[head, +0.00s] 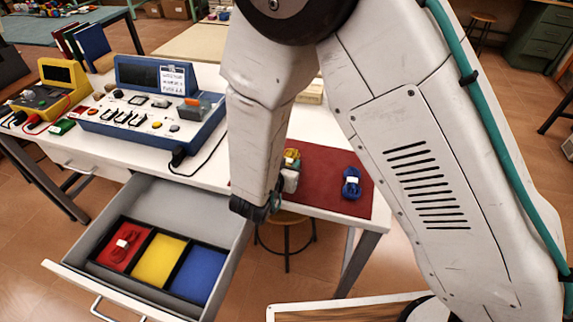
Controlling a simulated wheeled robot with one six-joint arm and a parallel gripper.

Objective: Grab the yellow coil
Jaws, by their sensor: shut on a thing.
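The yellow coil (292,156) shows just right of my forearm, over the left part of the dark red mat (322,160). It is small and partly hidden. My gripper (289,172) is mostly hidden behind my own arm; only a pale part shows, right against the coil. It is shut on the yellow coil. I cannot tell whether the coil still touches the mat.
A blue coil (351,184) lies on the mat's right side. The open drawer (118,200) holds red, yellow and blue compartments; a red coil (124,243) lies in the red one. A blue test console (147,117) and a yellow instrument (52,88) stand left on the white table.

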